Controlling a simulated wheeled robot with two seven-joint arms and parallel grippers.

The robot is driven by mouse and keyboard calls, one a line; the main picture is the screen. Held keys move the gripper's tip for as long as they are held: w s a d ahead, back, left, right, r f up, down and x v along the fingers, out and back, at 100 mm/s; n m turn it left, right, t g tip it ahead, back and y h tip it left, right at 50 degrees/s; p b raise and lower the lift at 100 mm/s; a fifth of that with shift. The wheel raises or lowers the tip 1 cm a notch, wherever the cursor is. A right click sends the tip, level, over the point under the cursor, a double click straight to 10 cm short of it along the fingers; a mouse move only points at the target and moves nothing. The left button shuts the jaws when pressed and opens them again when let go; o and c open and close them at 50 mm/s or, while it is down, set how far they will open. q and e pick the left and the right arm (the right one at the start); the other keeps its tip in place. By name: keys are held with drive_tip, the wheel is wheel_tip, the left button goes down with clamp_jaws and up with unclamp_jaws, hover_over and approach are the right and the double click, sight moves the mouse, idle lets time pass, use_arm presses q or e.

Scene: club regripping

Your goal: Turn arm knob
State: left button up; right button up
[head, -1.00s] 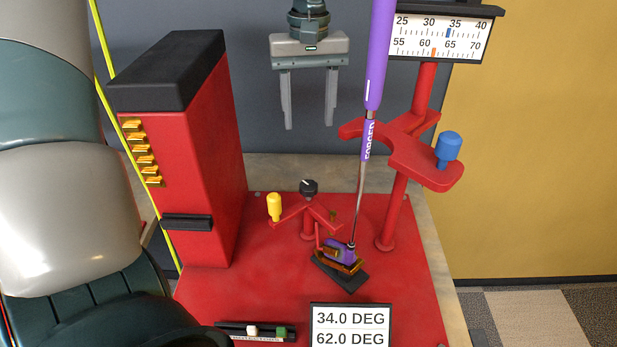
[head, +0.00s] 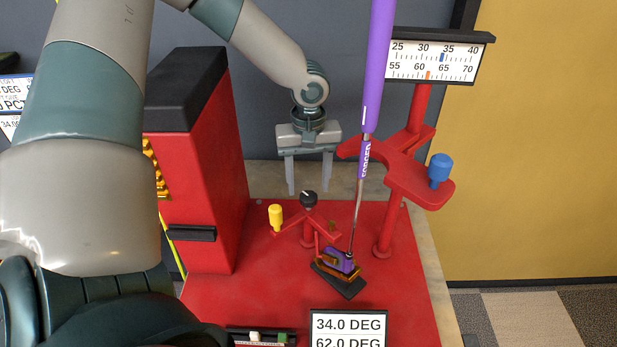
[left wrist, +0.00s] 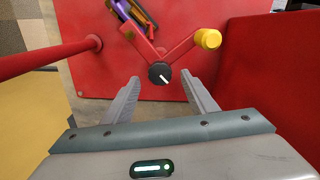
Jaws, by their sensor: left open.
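The black arm knob (head: 308,199) with a white pointer line sits on a red post where two red arms meet, one carrying a yellow peg (head: 276,217). My left gripper (head: 313,191) is open and empty, pointing down just behind and above the knob in the head view. In the left wrist view the knob (left wrist: 160,74) lies at the fingertips, centred between the spread fingers (left wrist: 160,80), with a gap on each side. I cannot tell whether the fingertips are down to the knob's height. My right gripper is not in view.
A purple club (head: 376,70) stands with its head on a black pad (head: 338,280). A red post holds a curved arm with a blue peg (head: 440,171) and a scale (head: 435,62). A tall red cabinet (head: 215,170) stands left. A readout (head: 348,328) shows 34.0 and 62.0 DEG.

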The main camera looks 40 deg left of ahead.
sight(309, 202)
use_arm(q)
drive_tip(key=shift+f+p, duration=0.3)
drive_tip(key=shift+f, duration=1.15)
drive_tip(key=c, duration=1.1)
